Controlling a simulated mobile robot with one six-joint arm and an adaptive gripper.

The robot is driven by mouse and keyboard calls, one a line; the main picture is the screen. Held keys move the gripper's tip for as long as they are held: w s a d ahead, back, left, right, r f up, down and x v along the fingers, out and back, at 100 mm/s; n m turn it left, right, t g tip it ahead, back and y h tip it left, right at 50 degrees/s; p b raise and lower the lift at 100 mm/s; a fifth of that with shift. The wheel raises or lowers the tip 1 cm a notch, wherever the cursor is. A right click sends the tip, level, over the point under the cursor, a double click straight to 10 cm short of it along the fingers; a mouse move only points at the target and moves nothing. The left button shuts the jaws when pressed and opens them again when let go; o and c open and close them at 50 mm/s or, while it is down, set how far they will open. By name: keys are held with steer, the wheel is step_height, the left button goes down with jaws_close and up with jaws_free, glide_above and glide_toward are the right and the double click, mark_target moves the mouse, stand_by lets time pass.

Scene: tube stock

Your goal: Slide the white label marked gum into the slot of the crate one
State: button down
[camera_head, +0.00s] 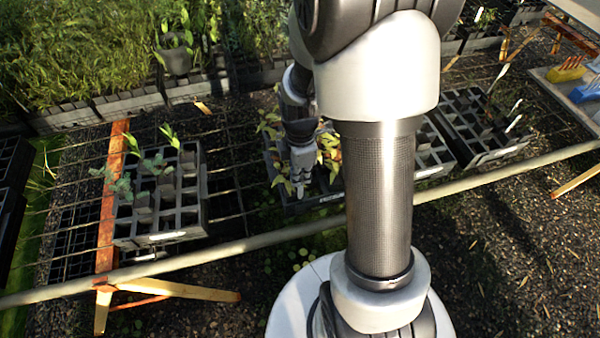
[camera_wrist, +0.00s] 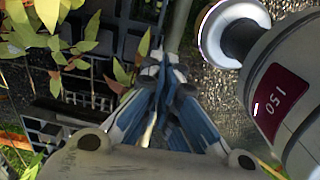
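My gripper (camera_head: 300,188) points down at the front of the middle crate (camera_head: 312,202), among its yellow-green leafy plants. In the wrist view its blue and grey fingers (camera_wrist: 162,62) come together at the tips, and I see no label clearly between them. A small pale strip (camera_head: 331,198) shows on the front of the middle crate. The writing on it is too small to read. A white label (camera_head: 514,123) stands tilted at the right-hand black crate (camera_head: 480,125). I cannot tell which label reads gum or which crate is number one.
A grey celled crate (camera_head: 160,238) with a few seedlings stands at left on the wire bench. A long pale rail (camera_head: 270,238) runs along the bench front. Dense potted grass (camera_head: 75,50) fills the back. Blue and yellow items (camera_head: 568,73) lie on a board at far right.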

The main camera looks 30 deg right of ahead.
mark_target(300, 191)
steer(key=shift+f+b, duration=0.5)
steer(key=shift+f, duration=0.3)
steer(key=shift+f, duration=0.3)
steer(key=shift+f+b, duration=2.2)
steer(key=shift+f, duration=0.5)
steer(key=shift+f, duration=0.2)
steer(key=c, duration=2.4)
jaws_free()
steer(key=c, duration=1.7)
jaws_free()
steer(key=shift+r, duration=0.1)
step_height(300, 191, up, 12)
steer(key=shift+f, duration=0.1)
